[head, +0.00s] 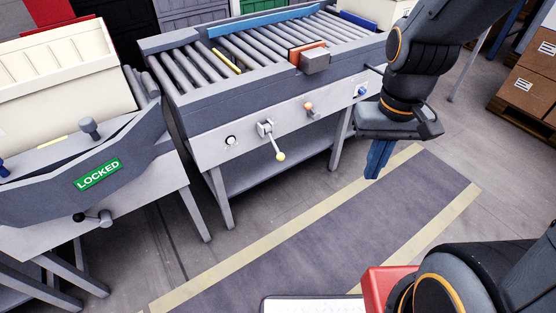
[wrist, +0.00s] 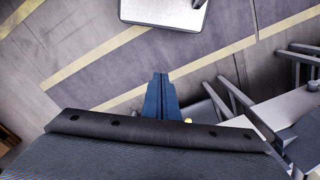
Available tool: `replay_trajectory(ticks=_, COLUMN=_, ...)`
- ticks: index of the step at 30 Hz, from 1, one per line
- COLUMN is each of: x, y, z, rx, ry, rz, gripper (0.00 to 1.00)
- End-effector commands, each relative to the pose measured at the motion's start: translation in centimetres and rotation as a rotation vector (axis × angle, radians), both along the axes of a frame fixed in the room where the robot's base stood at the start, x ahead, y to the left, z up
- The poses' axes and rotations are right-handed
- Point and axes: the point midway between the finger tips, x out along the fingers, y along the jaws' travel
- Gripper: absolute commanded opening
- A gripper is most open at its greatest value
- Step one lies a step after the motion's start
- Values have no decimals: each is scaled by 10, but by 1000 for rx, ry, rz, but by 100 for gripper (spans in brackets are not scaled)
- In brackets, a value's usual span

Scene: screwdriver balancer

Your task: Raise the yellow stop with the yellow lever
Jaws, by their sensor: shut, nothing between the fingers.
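The yellow lever (head: 275,145) is on the front panel of the roller table, its yellow ball knob hanging low and slightly right of its metal bracket. In the wrist view a small yellow ball (wrist: 188,121) shows just right of my fingers, partly hidden by my gripper body. The yellow stop (head: 226,61) is a thin yellow bar lying low between the rollers at the left of the table. My gripper (head: 372,174) has blue fingers pointing down, right of the lever and apart from it. The fingers are together and empty, also in the wrist view (wrist: 160,76).
An orange lever (head: 309,108) and a blue knob (head: 361,91) sit right of the yellow lever. An orange block with a grey box (head: 311,57) is on the rollers. A station marked LOCKED (head: 98,176) stands left. The taped floor lane (head: 300,231) is clear.

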Motion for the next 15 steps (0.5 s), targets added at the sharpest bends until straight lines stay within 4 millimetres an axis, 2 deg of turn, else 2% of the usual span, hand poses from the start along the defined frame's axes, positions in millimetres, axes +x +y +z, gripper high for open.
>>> replay_trajectory(ticks=4, x=3, y=2, z=-6, rx=-9, ry=9, rz=25, gripper=0)
replay_trajectory(ticks=7, x=9, y=7, z=-24, rx=-36, ry=39, rz=94, gripper=0)
replay_trajectory(ticks=15, x=50, y=29, z=-103, rx=-225, ry=166, rz=460, gripper=0)
